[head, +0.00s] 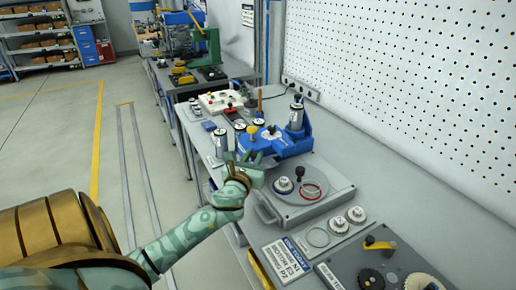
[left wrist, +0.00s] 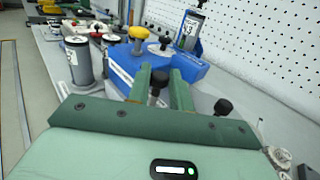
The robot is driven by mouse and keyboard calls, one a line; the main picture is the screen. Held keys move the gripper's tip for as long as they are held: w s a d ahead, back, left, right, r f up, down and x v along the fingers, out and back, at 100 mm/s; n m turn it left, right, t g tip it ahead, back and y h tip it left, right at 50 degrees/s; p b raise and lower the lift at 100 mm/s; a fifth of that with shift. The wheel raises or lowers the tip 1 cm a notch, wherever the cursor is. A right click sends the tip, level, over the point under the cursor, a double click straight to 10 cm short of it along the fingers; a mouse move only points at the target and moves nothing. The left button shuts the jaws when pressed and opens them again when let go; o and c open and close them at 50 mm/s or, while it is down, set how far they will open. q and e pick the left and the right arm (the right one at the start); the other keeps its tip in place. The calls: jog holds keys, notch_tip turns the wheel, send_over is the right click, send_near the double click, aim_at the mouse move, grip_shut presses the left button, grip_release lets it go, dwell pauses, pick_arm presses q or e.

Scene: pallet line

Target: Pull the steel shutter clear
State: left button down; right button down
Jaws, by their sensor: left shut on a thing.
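A blue fixture (head: 285,143) stands on the bench; it also shows in the left wrist view (left wrist: 185,72). A yellow knob (left wrist: 138,33) and a smaller dark knob are on its top. My left gripper (head: 244,157) is at the fixture's near side. In the left wrist view its two green fingers (left wrist: 160,84) are shut on a black knob (left wrist: 158,77) between them. The steel shutter's plate cannot be made out clearly; the fingers and palm cover the area below the knob. My right gripper is not in view.
A grey box (head: 322,192) with a black-knobbed part and a red ring is close to my left gripper's right. Metal cylinders (left wrist: 78,60) stand left of the fixture. A pegboard wall (head: 410,80) borders the bench. The floor to the left is clear.

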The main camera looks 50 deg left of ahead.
pick_arm(q)
jog(key=c, duration=1.3)
grip_release()
jog(key=shift+o, duration=0.2)
jog(key=v, duration=1.6)
jog(key=shift+s+p, duration=0.2)
jog(key=shift+p, duration=0.25)
